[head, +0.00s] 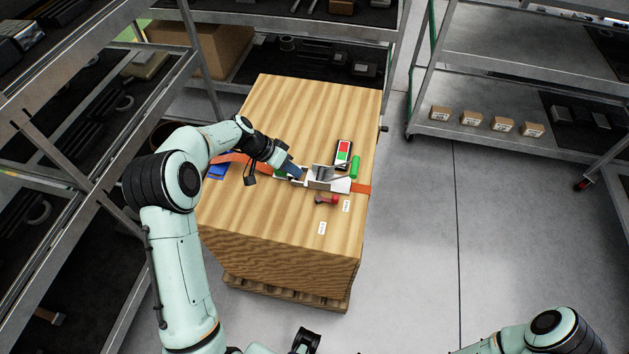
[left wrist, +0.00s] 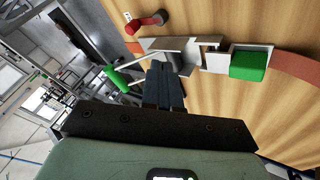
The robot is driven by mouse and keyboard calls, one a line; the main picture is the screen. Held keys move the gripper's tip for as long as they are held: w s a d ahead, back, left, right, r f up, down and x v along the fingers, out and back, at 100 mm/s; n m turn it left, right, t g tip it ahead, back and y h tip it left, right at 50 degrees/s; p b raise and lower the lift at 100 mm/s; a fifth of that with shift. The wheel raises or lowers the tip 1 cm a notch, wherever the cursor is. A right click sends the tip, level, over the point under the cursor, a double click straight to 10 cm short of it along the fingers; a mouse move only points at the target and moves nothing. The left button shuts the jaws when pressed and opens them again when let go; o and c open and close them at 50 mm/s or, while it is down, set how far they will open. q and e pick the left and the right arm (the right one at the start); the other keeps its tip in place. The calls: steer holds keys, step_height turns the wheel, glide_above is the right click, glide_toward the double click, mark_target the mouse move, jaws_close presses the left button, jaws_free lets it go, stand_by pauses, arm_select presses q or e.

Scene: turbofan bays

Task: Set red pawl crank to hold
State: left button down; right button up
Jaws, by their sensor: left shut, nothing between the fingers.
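The red pawl crank (head: 328,200) lies on the crate top just in front of the silver ratchet frame (head: 325,175). In the left wrist view the red crank (left wrist: 150,22) is at the top, beyond my fingertips, and its dark tip points aside. My left gripper (head: 299,174) is shut and empty at the left end of the ratchet frame. In the left wrist view its closed fingers (left wrist: 163,85) reach up to the frame (left wrist: 178,50), apart from the crank. Whether they touch the frame is unclear.
A green handle (head: 355,166) sticks out beside the frame, near a red and green panel (head: 343,152). An orange strap (head: 361,188) crosses the wooden crate (head: 270,225). White labels (head: 322,228) lie near the crank.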

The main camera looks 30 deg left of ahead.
arm_select(q)
glide_toward(324, 198)
steer(key=w+f, duration=0.2)
steer(key=w+d+f, duration=0.1)
steer(key=w+f, duration=0.1)
steer(key=shift+d+p, duration=0.2)
steer(key=shift+p, duration=0.2)
steer(key=shift+s+d+r+p, duration=0.1)
steer(key=shift+s+d+p, duration=0.05)
steer(key=shift+d, duration=0.8)
steer(key=shift+s+d+r+p, duration=0.1)
steer(key=shift+s+d+p, duration=0.05)
steer(key=shift+d, duration=0.75)
steer(key=shift+f, duration=0.1)
steer(key=shift+s+m+b, duration=0.1)
steer(key=shift+m+b, duration=0.25)
steer(key=shift+m, duration=0.05)
